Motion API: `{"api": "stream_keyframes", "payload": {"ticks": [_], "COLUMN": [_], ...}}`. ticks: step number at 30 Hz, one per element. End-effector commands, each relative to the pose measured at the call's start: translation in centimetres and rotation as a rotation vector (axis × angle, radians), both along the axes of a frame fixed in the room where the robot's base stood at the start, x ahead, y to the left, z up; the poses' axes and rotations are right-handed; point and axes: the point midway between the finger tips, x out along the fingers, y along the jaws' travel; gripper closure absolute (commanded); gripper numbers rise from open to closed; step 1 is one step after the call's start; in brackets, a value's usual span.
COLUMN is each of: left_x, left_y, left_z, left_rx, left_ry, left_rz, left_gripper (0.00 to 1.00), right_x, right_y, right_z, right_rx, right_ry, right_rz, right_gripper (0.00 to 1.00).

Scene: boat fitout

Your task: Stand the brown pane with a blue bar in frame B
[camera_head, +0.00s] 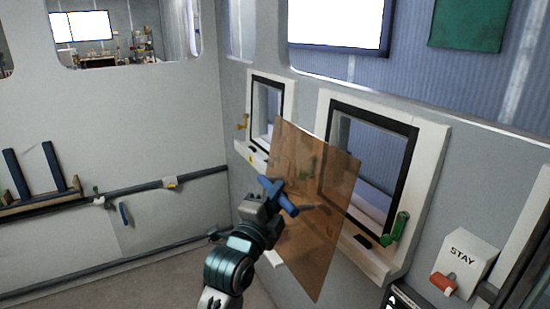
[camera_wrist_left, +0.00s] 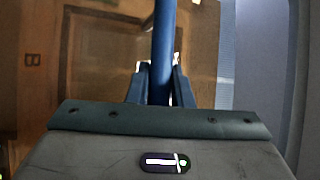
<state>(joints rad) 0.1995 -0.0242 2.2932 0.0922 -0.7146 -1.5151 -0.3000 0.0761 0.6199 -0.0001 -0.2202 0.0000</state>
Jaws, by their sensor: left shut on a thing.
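The brown see-through pane (camera_head: 318,225) is held up in front of the wall, tilted, with its blue bar (camera_head: 278,194) facing me. My left gripper (camera_head: 274,199) is shut on the blue bar. In the left wrist view the bar (camera_wrist_left: 164,40) runs between the fingers (camera_wrist_left: 157,86), with the brown pane (camera_wrist_left: 105,85) behind. A larger white frame (camera_head: 432,150) with a dark inner edge and green handle stands behind the pane, which hides its lower left. My right gripper is out of view.
A white box marked STAY (camera_head: 468,250) with a red knob is at lower right. A rack with blue uprights (camera_head: 53,166) is at left.

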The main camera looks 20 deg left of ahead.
Motion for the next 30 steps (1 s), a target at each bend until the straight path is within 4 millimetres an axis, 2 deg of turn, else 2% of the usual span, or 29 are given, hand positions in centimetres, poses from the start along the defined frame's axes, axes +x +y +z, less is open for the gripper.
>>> {"api": "stream_keyframes", "payload": {"ticks": [1, 3, 6, 9, 18, 30], "left_x": [0.3, 0.7, 1.1, 1.2, 2.0, 4.1], "left_y": [0.3, 0.7, 1.2, 1.5, 1.1, -0.5], "left_z": [2.3, 4.2, 6.2, 7.3, 7.6, 7.1], "left_rx": [-0.005, -0.015, -0.027, -0.036, -0.045, -0.044], "left_ry": [-0.023, -0.030, -0.039, -0.044, -0.045, -0.046], "left_rz": [0.001, 0.005, 0.010, 0.013, 0.015, 0.015], "left_gripper": [1.00, 1.00, 1.00, 1.00, 1.00, 1.00], "right_x": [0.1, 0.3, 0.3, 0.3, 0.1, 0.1], "right_y": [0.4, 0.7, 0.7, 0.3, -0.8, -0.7], "right_z": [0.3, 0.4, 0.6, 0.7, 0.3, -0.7], "right_rx": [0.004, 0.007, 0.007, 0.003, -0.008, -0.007], "right_ry": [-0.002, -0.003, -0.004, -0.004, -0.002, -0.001], "right_rz": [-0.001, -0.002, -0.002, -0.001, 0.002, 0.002], "right_gripper": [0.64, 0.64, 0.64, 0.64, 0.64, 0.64]}}
